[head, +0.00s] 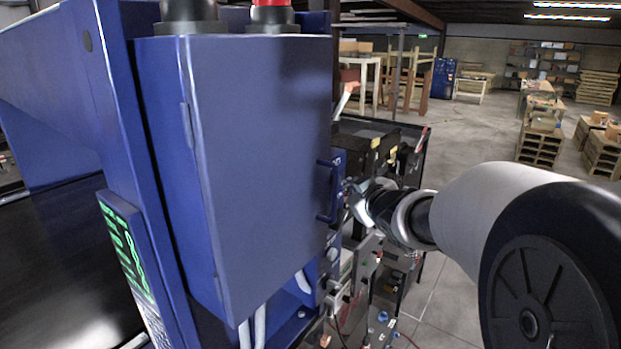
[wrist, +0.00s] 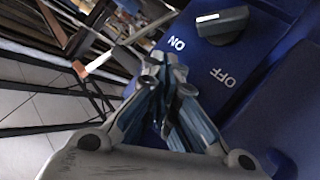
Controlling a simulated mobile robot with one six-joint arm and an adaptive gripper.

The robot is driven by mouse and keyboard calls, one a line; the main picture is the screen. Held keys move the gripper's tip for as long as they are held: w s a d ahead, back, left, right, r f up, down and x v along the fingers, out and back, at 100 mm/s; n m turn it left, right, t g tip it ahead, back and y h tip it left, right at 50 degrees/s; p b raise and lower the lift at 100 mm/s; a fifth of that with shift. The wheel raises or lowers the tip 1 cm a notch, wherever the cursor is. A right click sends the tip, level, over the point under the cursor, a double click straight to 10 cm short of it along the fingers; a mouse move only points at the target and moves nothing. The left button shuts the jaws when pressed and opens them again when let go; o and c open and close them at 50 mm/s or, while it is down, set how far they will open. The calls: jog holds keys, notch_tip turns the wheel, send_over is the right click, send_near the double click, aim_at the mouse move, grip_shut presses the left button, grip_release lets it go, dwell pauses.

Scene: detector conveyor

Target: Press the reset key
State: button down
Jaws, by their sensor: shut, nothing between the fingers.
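The blue detector cabinet (head: 262,150) fills the left and middle of the head view. My gripper (head: 347,192) is at its right side, beside the dark blue handle (head: 327,190), and is partly hidden. In the wrist view my gripper (wrist: 170,70) is shut and empty, in front of a blue panel (wrist: 262,62). A black rotary switch (wrist: 222,25) with a white mark sits on that panel, up and right of the fingertips, between ON and OFF labels. I cannot make out a reset key in either view. Whether the fingertips touch the panel cannot be told.
A green-lit display (head: 125,245) is on the cabinet's left side. Cluttered equipment (head: 375,150) stands behind my gripper, with cables and small parts below. Open floor (head: 470,130) lies behind on the right, with pallets (head: 600,150) farther off.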

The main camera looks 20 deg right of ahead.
jog(key=shift+s+d, duration=0.1)
jog(key=s+d+p, duration=0.1)
jog(key=s, duration=0.1)
jog(key=s+d+p, duration=0.1)
jog(key=s+d, duration=0.1)
jog(key=shift+p, duration=0.3)
jog(key=shift+f, duration=0.1)
dwell(0.7)
jog(key=s+a+f+m+g+b, duration=0.1)
jog(key=s+a+f+g+b, duration=0.2)
jog(key=s+f, duration=0.7)
jog(key=s+a+f+m+g+b, duration=0.2)
jog(key=s+a+f+g+b, duration=0.1)
jog(key=s+a+f+b, duration=0.5)
jog(key=s+a+f+m+g+y+b, duration=0.1)
jog(key=s+a+f+g+b, duration=0.2)
jog(key=s+a+f+b, duration=0.3)
jog(key=s+f+b, duration=0.5)
jog(key=s+f, duration=0.1)
jog(key=s, duration=0.1)
jog(key=shift+s+a+f+g+b, duration=0.2)
jog(key=shift+s+g+b, duration=0.1)
jog(key=shift+s+g, duration=0.1)
